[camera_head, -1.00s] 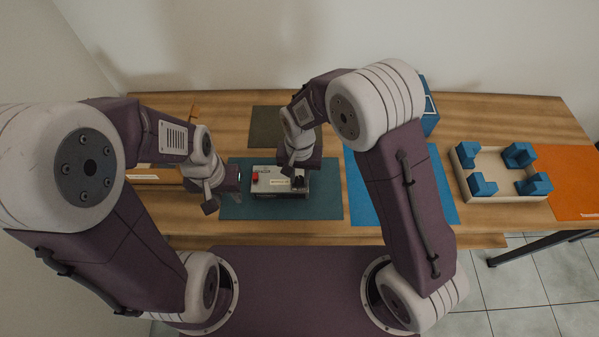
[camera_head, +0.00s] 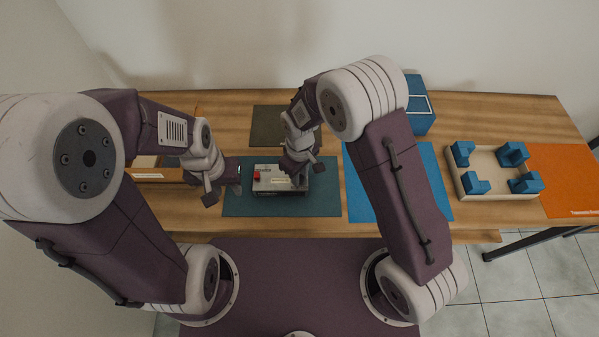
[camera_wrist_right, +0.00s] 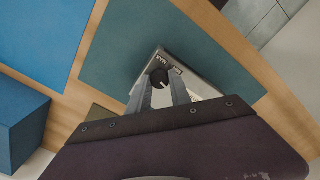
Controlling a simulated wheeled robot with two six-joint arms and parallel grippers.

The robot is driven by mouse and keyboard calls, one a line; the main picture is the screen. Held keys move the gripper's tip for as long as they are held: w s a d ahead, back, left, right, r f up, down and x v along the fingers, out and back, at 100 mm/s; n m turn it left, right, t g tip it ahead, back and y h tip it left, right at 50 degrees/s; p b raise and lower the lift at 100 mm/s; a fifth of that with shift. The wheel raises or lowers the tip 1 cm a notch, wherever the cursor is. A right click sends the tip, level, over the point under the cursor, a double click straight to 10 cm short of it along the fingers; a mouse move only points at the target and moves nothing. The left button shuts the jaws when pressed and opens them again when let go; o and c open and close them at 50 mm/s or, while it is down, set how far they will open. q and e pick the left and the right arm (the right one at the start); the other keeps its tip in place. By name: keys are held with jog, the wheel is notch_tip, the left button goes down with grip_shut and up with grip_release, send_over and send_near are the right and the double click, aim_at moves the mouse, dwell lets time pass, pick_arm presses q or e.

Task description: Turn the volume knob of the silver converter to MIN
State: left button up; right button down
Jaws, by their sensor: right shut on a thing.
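The silver converter (camera_head: 268,186) lies on the dark teal mat, with a red part (camera_head: 257,176) on its top left. In the right wrist view the converter (camera_wrist_right: 204,86) shows its top at an angle, and the black volume knob (camera_wrist_right: 159,78) with a light pointer mark is at its corner. My right gripper (camera_wrist_right: 160,86) is over the converter's right end, its two fingers shut on the knob. In the head view the right gripper (camera_head: 298,181) hides the knob. My left gripper (camera_head: 224,186) is left of the converter, apart from it; its fingers are too small to read.
The teal mat (camera_head: 235,205) lies between an orange-brown tray (camera_head: 150,174) at left and a bright blue mat (camera_head: 358,190). A blue box (camera_head: 420,112) stands behind. A pale tray with blue blocks (camera_head: 478,158) and an orange mat (camera_head: 565,178) are at right.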

jog(key=n+p, duration=0.1)
jog(key=n, duration=0.3)
jog(key=shift+n, duration=2.1)
jog(key=c, duration=1.2)
grip_release()
jog(key=shift+o, duration=0.2)
jog(key=shift+r, duration=0.1)
notch_tip(320, 180, up, 9)
